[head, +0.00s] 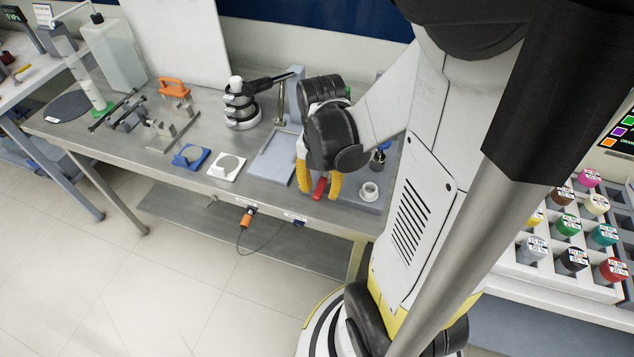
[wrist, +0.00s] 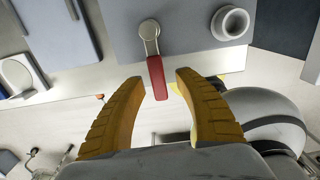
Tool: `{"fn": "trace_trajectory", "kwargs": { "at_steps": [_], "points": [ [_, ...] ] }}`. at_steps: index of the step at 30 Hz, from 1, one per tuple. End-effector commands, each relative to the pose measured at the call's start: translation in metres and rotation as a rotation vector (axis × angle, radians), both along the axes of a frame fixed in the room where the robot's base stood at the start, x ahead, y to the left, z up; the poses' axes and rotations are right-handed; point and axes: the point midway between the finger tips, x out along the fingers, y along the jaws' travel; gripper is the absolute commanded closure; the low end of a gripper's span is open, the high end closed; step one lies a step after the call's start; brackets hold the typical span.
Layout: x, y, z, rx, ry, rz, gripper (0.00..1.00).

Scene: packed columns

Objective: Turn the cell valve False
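The cell valve is a lever with a red handle (head: 320,188) and a metal pivot, on a grey plate (head: 371,201) at the bench's front edge. In the wrist view its red handle (wrist: 157,78) points toward me, slightly tilted, with the round metal pivot (wrist: 149,31) at its far end. My gripper (head: 319,190) has yellow fingers, one on each side of the handle in the head view. In the wrist view my gripper (wrist: 157,80) is open, with the handle's end between the fingertips and a visible gap on both sides. My wrist hides part of the plate in the head view.
A small white cup-like fitting (head: 369,191) stands right of the valve; it also shows in the wrist view (wrist: 230,22). A grey tray (head: 274,158), a white pad (head: 227,167) and a blue pad (head: 190,157) lie to the left. A rack of colored bottles (head: 565,227) stands at the right.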

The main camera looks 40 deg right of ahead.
Motion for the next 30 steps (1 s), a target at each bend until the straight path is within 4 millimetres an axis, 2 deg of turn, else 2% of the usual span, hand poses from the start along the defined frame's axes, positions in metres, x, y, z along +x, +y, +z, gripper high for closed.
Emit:
{"fn": "trace_trajectory", "kwargs": {
  "at_steps": [7,11,14,24,30],
  "points": [
    [0.0,0.0,0.001,0.0,-0.001,0.0,0.6],
    [0.001,0.0,0.01,0.0,-0.001,0.0,0.6],
    [0.0,0.0,0.025,0.0,-0.001,0.0,0.6],
    [0.0,0.0,0.092,0.0,0.0,0.0,0.6],
    [0.0,0.0,0.115,0.0,0.0,0.0,0.6]
  ]
}}
